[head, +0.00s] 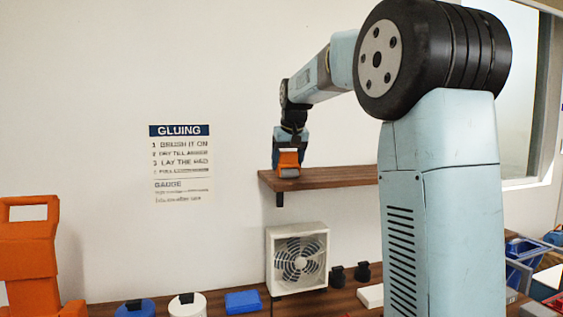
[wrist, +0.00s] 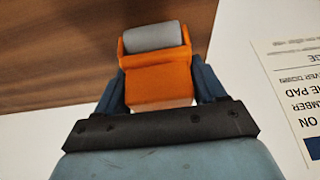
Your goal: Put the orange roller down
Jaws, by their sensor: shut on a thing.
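The orange roller (head: 289,159) has an orange body and a grey cylinder at its far end. In the wrist view its orange body (wrist: 158,80) sits between the two dark blue fingers. My gripper (wrist: 158,88) is shut on it, and the grey cylinder points away from the gripper. In the head view my gripper (head: 290,149) points down, with the roller at the left end of the wooden wall shelf (head: 335,178). I cannot tell whether the roller touches the shelf.
The shelf top to the right of the roller looks bare as far as my arm lets me see. A white box fan (head: 298,228) stands on the counter below. A gluing sign (head: 181,165) is on the wall. A large orange object (head: 30,255) stands at the left.

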